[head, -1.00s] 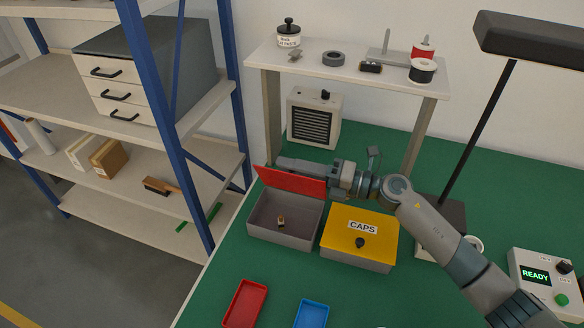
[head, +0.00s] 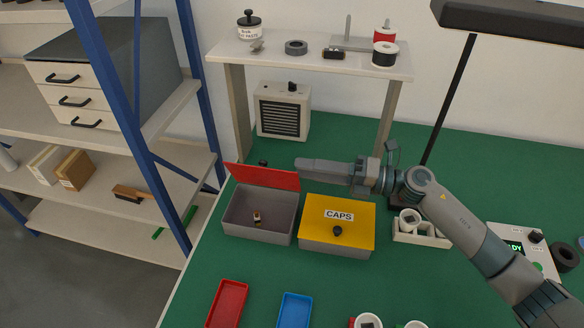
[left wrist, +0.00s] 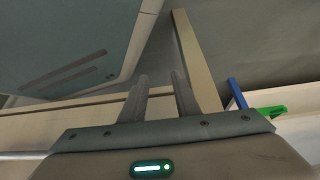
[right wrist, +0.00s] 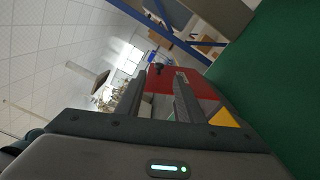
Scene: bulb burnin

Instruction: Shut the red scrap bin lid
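The red scrap bin is a grey box (head: 260,236) on the green bench. Its red lid (head: 258,177) stands open, tilted up along the back edge, with a black knob (head: 263,163) on its far side. A small bulb-like object (head: 257,217) lies inside. My right gripper (head: 300,164) is just right of the lid's upper right corner, seen from the side. In the right wrist view its fingers (right wrist: 160,92) are apart, with the red lid (right wrist: 197,88) and knob beyond them. My left gripper (left wrist: 160,95) is open and empty, away from the bench objects.
A yellow-lidded CAPS bin (head: 345,214) stands right beside the grey box. A white riser shelf (head: 310,60) and a heater (head: 283,110) are behind. Red (head: 228,303) and blue (head: 295,311) trays lie in front. A blue-post rack (head: 110,100) is at the left.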

